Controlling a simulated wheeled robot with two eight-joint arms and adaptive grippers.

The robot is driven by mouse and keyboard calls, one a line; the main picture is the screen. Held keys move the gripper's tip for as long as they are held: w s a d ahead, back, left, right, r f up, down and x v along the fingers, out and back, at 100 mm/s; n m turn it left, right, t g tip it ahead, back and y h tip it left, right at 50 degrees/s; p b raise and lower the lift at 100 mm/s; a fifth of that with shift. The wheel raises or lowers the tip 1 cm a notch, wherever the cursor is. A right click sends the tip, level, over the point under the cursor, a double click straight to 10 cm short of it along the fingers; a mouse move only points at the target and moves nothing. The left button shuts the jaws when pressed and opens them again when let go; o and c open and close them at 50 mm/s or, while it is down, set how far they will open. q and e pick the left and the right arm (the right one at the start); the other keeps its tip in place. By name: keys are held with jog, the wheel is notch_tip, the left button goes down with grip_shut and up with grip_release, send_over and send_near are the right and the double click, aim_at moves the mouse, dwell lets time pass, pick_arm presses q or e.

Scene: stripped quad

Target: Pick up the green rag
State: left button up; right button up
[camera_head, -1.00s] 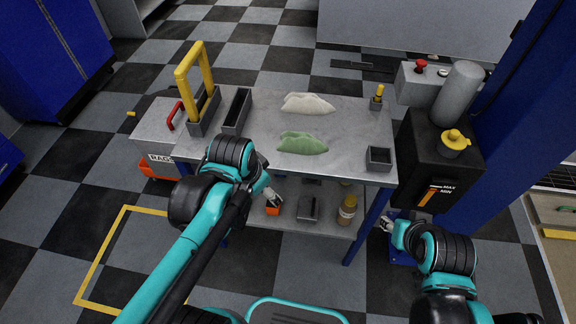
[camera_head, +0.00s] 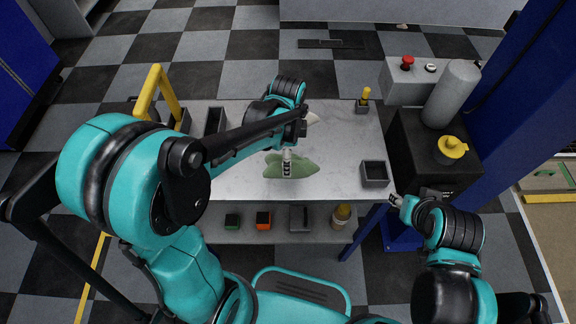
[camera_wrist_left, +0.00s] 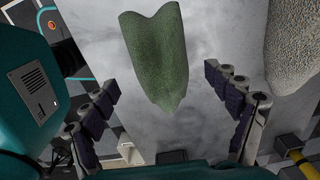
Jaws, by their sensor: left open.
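The green rag (camera_head: 303,167) lies on the light table top, near the middle in the head view. It also shows in the left wrist view (camera_wrist_left: 158,58), between and ahead of the fingers. My left gripper (camera_head: 287,164) points down over the rag. In the wrist view the left gripper (camera_wrist_left: 165,105) has its fingers spread wide, with nothing between them held. I cannot tell its exact height above the rag. My right gripper (camera_head: 395,201) is low at the right, beside the table; its jaws are too small to judge.
A pale rag (camera_head: 312,118) lies behind, mostly hidden by my left arm; the wrist view shows it at right (camera_wrist_left: 291,45). A small dark bin (camera_head: 374,174) sits at the table's right edge. A yellow-handled tool (camera_head: 363,98) stands behind it. The lower shelf (camera_head: 330,228) holds several items.

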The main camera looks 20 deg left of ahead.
pick_arm(q)
notch_tip(320, 180, down, 3)
jog(key=shift+r+b, duration=0.1)
jog(key=shift+b, duration=0.3)
jog(key=shift+c, duration=0.9)
jog(key=c, duration=1.2)
pick_arm(e)
jog(key=shift+f, duration=0.65)
pick_arm(q)
jog(key=shift+r, duration=0.2)
notch_tip(320, 180, up, 5)
jog(key=p, duration=0.2)
jog(key=shift+f+p, duration=0.2)
jog(key=shift+p, duration=0.15)
jog(key=d+r+p, duration=0.1)
jog(key=d+r, duration=0.1)
jog(key=d, duration=0.2)
jog(key=d+r+p, duration=0.1)
jog(key=d+r, duration=0.1)
jog(key=d, duration=0.1)
jog(key=d+r+p, duration=0.1)
jog(key=d+r, duration=0.1)
jog(key=d, duration=0.2)
jog(key=shift+d, duration=0.35)
pick_arm(e)
notch_tip(320, 180, up, 6)
jog(key=shift+f, duration=0.15)
